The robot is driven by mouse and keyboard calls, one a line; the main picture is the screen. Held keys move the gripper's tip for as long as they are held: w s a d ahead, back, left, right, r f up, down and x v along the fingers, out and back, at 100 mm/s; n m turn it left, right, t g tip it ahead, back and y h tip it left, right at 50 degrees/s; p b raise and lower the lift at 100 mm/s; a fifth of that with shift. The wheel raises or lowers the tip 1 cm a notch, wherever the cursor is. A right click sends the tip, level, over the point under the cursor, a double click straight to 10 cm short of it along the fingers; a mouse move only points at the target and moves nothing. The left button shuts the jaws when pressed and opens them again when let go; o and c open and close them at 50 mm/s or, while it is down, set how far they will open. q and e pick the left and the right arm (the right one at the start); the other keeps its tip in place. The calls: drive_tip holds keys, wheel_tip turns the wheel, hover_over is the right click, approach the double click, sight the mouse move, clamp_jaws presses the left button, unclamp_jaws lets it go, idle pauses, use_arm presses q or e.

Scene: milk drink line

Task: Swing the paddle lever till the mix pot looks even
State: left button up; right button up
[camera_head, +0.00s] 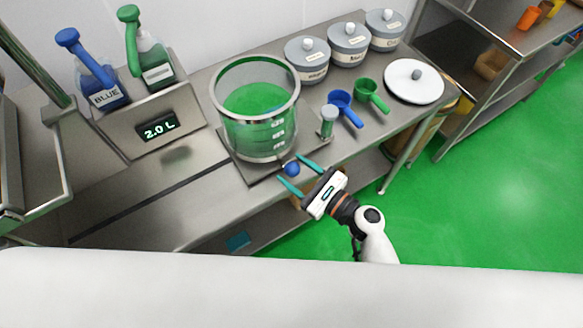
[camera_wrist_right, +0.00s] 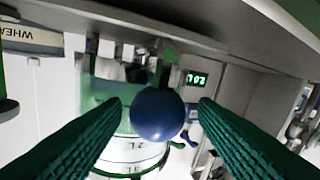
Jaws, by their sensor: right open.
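The mix pot (camera_head: 260,143) is a clear graduated vessel on a metal base on the steel bench. Its green contents (camera_head: 256,99) look mostly one shade, with slight lighter and darker areas. The paddle lever's blue ball knob (camera_head: 292,170) is at the pot's near side, low by the bench edge. My right gripper (camera_head: 289,168) is open, its green fingers on either side of the knob. In the right wrist view the knob (camera_wrist_right: 158,114) sits between the fingers, with gaps showing on both sides. The lever's rod is mostly hidden. My left gripper is not in view.
Lidded canisters (camera_head: 307,68) stand behind. Blue and green pump bottles (camera_head: 155,72) and a scale reading 2.0 L (camera_head: 159,128) are left.

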drive_tip(key=b+v, duration=0.2)
drive_tip(key=v, duration=0.8)
drive_tip(key=shift+s+d+b, duration=0.15)
drive_tip(key=shift+s+b, duration=0.1)
drive_tip(key=shift+b, duration=0.05)
drive_tip(key=s+d+f+n+g+h, duration=0.2)
drive_tip(key=f+n+h, duration=0.1)
drive_tip(key=f, duration=0.7)
drive_tip(key=s+d+f+n+g+h, duration=0.1)
drive_tip(key=s+d+f+n+h, duration=0.15)
drive_tip(key=f, duration=0.65)
drive_tip(key=s+d+f+n+g+h, duration=0.2)
drive_tip(key=s+f+n+h, duration=0.1)
drive_tip(key=f, duration=0.7)
drive_tip(key=s+d+f+n+g+h, duration=0.2)
drive_tip(key=s+d+f+n+h, duration=0.1)
drive_tip(key=s+f+n, duration=0.4)
drive_tip(key=s+d+f+n+g+h, duration=0.2)
drive_tip(key=s+d+f+n+h, duration=0.1)
drive_tip(key=s+d+f+n, duration=0.3)
drive_tip(key=s+f+n, duration=0.2)
drive_tip(key=s+n, duration=0.2)
drive_tip(key=s, duration=0.2)
drive_tip(key=shift+s+d+f+g, duration=0.2)
drive_tip(key=shift+s+f+g, duration=0.1)
drive_tip(key=shift+s+g, duration=0.1)
